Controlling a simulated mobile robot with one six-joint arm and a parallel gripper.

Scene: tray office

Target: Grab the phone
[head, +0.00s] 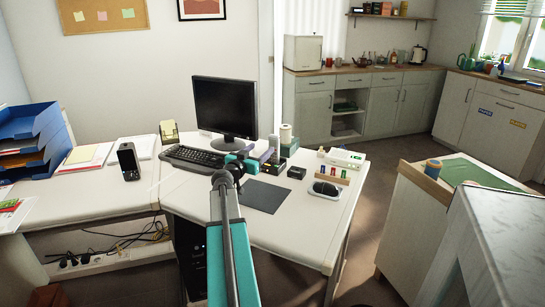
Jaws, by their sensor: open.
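The phone (128,161) is dark with a lighter patch on its front. It stands tilted up on the left white desk (110,192). My gripper (252,160) is over the right desk (290,222), in front of the monitor (225,106) and well to the right of the phone. It is open and apart from the phone. Its fingertips are small and hard to make out against the desk items. Nothing hides the phone's front.
A blue letter tray (32,135) and papers (88,155) lie left of the phone. A yellow note holder (169,132) and a keyboard (195,158) lie between phone and gripper. The desk in front of the phone is mostly clear.

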